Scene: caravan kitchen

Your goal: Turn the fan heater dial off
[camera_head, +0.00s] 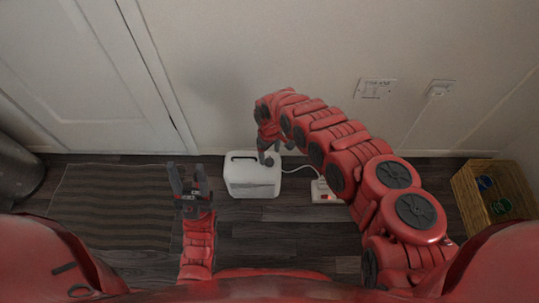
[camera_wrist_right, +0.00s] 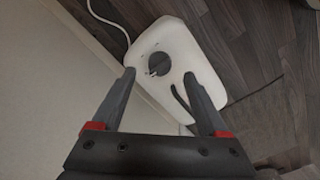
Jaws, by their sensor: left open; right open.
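The white fan heater (camera_head: 252,177) stands on the dark floor close to the wall, with a dark handle slot on its top. In the right wrist view the heater (camera_wrist_right: 200,62) lies just beyond my fingertips, and its round dark dial (camera_wrist_right: 158,64) shows between and beyond them. My right gripper (camera_head: 268,157) is over the heater's right part; its open fingers (camera_wrist_right: 160,76) are on either side of the dial's line. I cannot tell whether they touch the heater. My left gripper (camera_head: 188,178) is open and empty, left of the heater.
A white cord (camera_head: 302,169) runs from the heater towards a white power strip with a red switch (camera_head: 326,196). A wicker basket (camera_head: 490,194) stands at the right. A striped mat (camera_head: 112,207) lies at the left. Wall sockets (camera_head: 375,88) are above.

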